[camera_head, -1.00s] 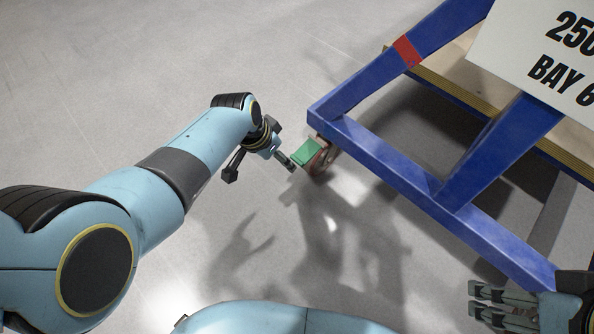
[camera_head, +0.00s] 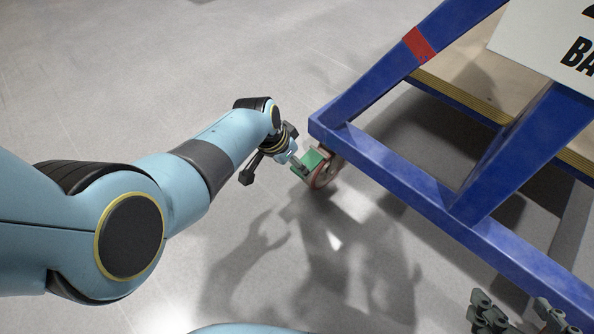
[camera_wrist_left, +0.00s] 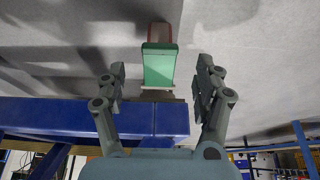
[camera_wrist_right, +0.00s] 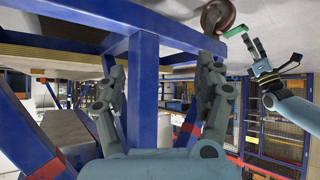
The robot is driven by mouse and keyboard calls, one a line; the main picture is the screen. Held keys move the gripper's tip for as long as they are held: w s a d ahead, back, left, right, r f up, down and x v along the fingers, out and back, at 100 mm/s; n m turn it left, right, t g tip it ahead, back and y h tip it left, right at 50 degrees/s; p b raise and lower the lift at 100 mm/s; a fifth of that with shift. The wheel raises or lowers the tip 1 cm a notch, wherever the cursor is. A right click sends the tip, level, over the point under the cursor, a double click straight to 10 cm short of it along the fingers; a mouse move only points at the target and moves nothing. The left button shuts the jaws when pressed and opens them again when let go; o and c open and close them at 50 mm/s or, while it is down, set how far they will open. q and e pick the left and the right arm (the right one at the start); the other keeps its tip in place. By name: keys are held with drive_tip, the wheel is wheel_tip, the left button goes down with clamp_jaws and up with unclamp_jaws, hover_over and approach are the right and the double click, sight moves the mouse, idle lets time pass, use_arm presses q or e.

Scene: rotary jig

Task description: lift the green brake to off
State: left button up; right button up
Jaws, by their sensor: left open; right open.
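The green brake (camera_head: 309,164) is a pedal on the reddish caster wheel (camera_head: 327,172) under the near corner of the blue frame. In the left wrist view the green brake (camera_wrist_left: 158,68) lies between and beyond the open fingers. My left gripper (camera_head: 298,163) is at the brake in the head view; whether it touches cannot be told. It also shows in the left wrist view (camera_wrist_left: 160,85) with its fingers apart. My right gripper (camera_head: 517,312) is open and empty by the frame's lower beam. In the right wrist view, the green brake (camera_wrist_right: 236,31) shows beside the wheel, near my left gripper.
The blue frame (camera_head: 400,180) of the cart stands at the right, with a red band (camera_head: 419,45) on its sloping post. A white sign (camera_head: 560,45) is at the upper right. The grey floor (camera_head: 130,70) to the left is clear.

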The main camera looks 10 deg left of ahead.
sight(297, 172)
use_arm(q)
drive_tip(key=b+x, duration=0.3)
drive_tip(key=x, duration=0.1)
drive_tip(key=shift+f, duration=0.2)
drive_tip(key=shift+d, duration=0.1)
use_arm(e)
drive_tip(key=w+a+r+n+t+y, duration=0.1)
drive_tip(key=w+r+t, duration=0.7)
drive_tip(key=r, duration=0.3)
drive_tip(key=shift+a+r+y, duration=0.2)
drive_tip(key=shift+a+y, duration=0.1)
use_arm(q)
drive_tip(key=shift+c, duration=0.2)
clamp_jaws()
